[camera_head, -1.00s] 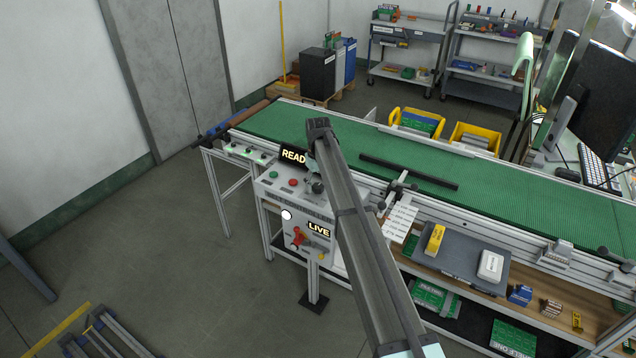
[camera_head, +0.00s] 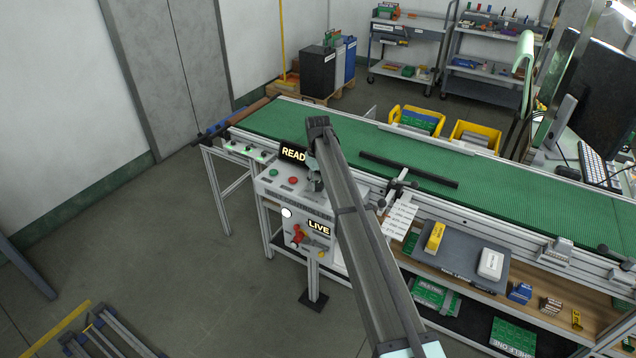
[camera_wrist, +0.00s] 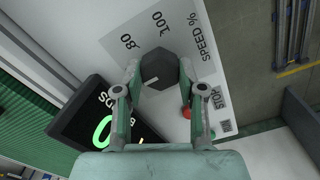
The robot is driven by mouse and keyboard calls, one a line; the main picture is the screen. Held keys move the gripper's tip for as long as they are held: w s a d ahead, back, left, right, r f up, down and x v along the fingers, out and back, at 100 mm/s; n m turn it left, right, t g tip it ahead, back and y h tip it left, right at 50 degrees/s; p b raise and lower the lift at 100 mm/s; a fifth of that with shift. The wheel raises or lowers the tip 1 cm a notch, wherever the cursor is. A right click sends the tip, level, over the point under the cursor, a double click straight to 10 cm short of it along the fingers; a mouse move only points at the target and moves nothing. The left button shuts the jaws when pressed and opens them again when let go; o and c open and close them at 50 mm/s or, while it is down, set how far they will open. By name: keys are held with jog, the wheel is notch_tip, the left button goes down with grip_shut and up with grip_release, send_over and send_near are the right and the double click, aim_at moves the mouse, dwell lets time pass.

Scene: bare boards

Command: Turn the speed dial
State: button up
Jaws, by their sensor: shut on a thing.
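The speed dial (camera_wrist: 157,68) is a dark, many-sided knob with a pale pointer line, on a light panel marked "SPEED %" with 80 and 100 readable in the wrist view. My gripper (camera_wrist: 158,72) has its two fingers on either side of the dial and is shut on it. In the head view my arm covers the dial. My gripper (camera_head: 315,183) shows only in part there, at the right end of the control panel (camera_head: 270,188).
A red button (camera_head: 293,181) and a green button (camera_head: 273,172) sit left of my gripper. A dark display (camera_head: 293,154) stands behind the panel. A red and yellow switch (camera_head: 298,237) is on the front face. The green conveyor (camera_head: 270,123) runs behind.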

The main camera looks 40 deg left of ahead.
aim_at(318, 183)
jog(key=n+b, duration=0.1)
jog(key=n, duration=0.4)
jog(key=shift+f+n+b, duration=0.1)
jog(key=shift+n+b, duration=0.2)
jog(key=n+b, duration=0.1)
jog(key=n, duration=0.4)
jog(key=shift+n, duration=0.3)
jog(key=o, duration=1.1)
jog(key=shift+o, duration=0.2)
notch_tip(318, 183, up, 12)
